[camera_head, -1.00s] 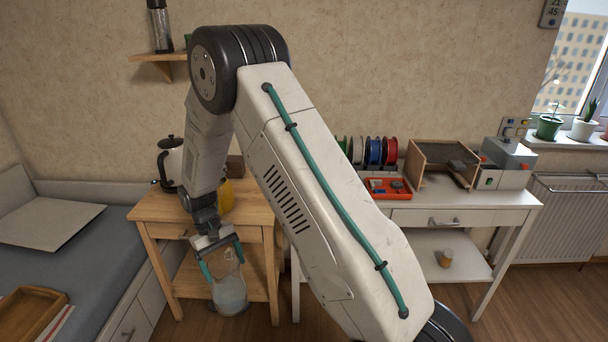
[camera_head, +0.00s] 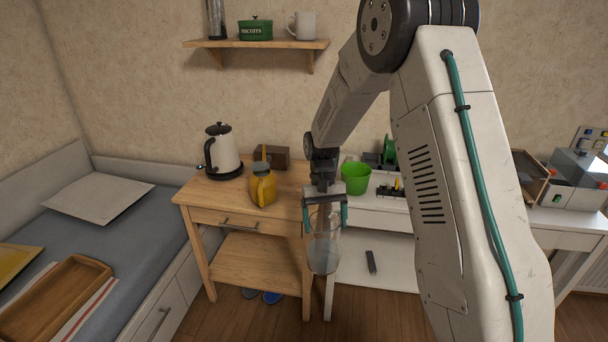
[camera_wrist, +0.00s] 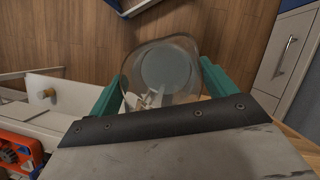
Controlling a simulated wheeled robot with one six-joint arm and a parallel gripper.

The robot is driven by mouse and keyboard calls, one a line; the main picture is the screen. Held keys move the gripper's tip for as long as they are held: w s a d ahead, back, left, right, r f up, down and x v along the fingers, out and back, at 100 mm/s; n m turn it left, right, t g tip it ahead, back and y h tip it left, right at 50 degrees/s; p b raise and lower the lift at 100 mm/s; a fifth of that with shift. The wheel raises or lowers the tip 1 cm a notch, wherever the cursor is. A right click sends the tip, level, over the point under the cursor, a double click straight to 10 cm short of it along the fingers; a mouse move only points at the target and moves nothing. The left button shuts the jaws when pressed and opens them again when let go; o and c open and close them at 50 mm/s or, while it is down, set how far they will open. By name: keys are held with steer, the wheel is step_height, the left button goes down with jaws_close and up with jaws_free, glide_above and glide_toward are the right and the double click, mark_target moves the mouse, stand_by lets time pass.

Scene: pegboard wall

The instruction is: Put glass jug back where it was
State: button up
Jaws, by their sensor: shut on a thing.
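The glass jug (camera_head: 323,250) is clear and hangs roughly upright in my gripper (camera_head: 324,212), in front of the gap between the wooden table and the white desk. The green-blue fingers are shut on it, one on each side near its top. In the wrist view the jug (camera_wrist: 162,72) sits between the fingertips of my gripper (camera_wrist: 160,85), with wooden floor below it. Nothing else touches the jug in view.
The white desk (camera_head: 372,218) holds a green bucket (camera_head: 356,178). The table's front has bare room.

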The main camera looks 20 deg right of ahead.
steer(key=s+d+r+m+t, duration=0.2)
steer(key=s+r+m+t, duration=0.2)
steer(key=m, duration=1.1)
steer(key=s+d+r+m+t, duration=0.3)
steer(key=s+r+m+t, duration=0.1)
steer(key=m, duration=1.2)
steer(key=shift+s+d+t, duration=0.2)
steer(key=shift+s+t, duration=0.3)
steer(key=shift+s, duration=0.65)
steer(key=shift+m, duration=0.3)
